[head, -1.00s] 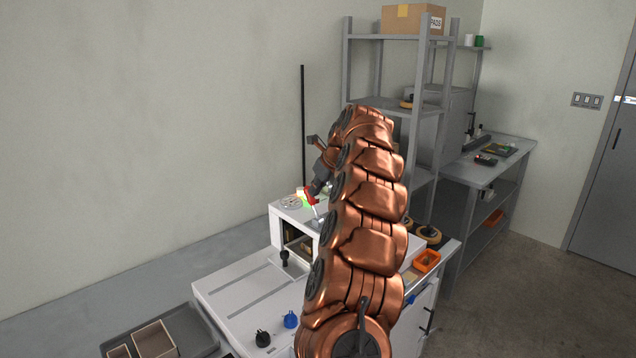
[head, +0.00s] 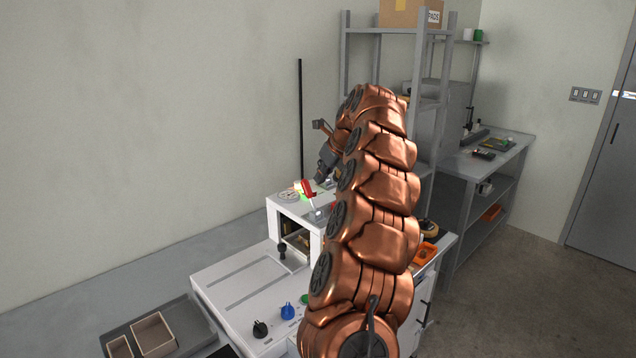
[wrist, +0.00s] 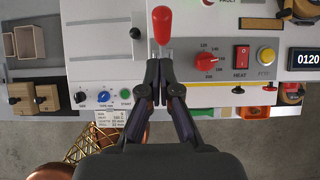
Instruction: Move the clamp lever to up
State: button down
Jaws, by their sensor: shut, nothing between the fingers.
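The clamp lever has a red handle (head: 308,188) on a metal arm above the white box former (head: 292,206). In the head view it rises from its base and leans up and to the left. In the wrist view the red handle (wrist: 162,24) points toward the top of the picture, ahead of the fingertips. My gripper (wrist: 163,72) is shut and empty, with its tips close to the lever's base in that view; the exact gap is hard to judge. In the head view my gripper (head: 326,166) is above and right of the red handle, its fingertips partly hidden.
A red dial (wrist: 206,61), a red HEAT switch (wrist: 241,56), a yellow button (wrist: 266,56) and a display (wrist: 304,59) lie right of the lever. Black (wrist: 41,96), blue (wrist: 104,96) and green (wrist: 125,95) controls line the front edge. A tray with boxes (head: 152,335) sits at left.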

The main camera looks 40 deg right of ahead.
jog(key=b+v, duration=0.1)
jog(key=v, duration=0.7)
jog(key=shift+s+d, duration=0.15)
jog(key=shift+s, duration=0.15)
jog(key=shift+r, duration=0.1)
